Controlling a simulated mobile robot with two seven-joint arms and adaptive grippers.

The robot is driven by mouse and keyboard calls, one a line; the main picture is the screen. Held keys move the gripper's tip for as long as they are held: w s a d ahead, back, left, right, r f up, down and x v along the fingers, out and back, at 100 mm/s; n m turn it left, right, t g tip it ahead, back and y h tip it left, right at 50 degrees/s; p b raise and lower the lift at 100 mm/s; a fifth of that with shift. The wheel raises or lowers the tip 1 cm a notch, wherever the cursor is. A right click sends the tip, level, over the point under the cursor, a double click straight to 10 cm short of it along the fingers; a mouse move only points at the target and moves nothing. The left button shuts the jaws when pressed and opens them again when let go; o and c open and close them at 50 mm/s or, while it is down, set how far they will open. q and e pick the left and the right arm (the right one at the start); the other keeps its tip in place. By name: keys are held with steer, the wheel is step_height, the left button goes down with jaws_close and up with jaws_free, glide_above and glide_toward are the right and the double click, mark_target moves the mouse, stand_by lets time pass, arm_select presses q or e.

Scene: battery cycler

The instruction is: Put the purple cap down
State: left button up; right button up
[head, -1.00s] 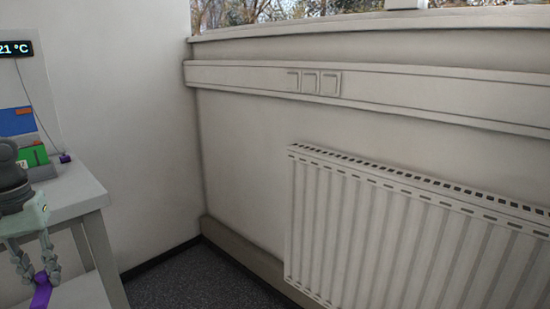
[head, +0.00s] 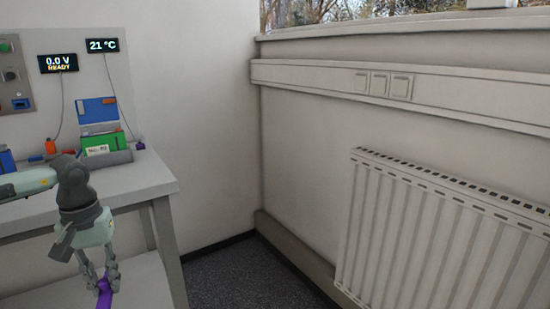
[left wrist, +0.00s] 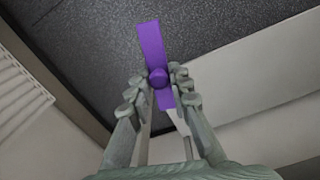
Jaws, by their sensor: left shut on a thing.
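The purple cap (head: 104,299) is held between the fingertips of my left gripper (head: 105,283), in front of the grey bench and at the bottom of the head view. In the left wrist view the purple cap (left wrist: 151,45) is a long flat strip with a round knob in its middle. The fingers of my left gripper (left wrist: 160,84) are shut on it at the knob, and the strip sticks out beyond them. Dark floor and a pale surface show behind it. My right gripper is not in view.
The grey bench top (head: 150,176) carries a tray (head: 112,158) with a green and a blue block, and small orange and purple pieces. A panel with displays (head: 58,63) stands behind. A lower pale shelf (head: 148,282) sits under the bench. A radiator (head: 440,240) is at right.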

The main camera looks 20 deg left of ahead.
arm_select(q)
steer(key=w+d+m, duration=0.3)
steer(key=d, duration=1.1)
steer(key=w+d+m, duration=0.4)
steer(key=d, duration=0.9)
steer(key=shift+w+d+f, duration=0.2)
steer(key=shift+d+f, duration=0.2)
steer(key=shift+f, duration=0.05)
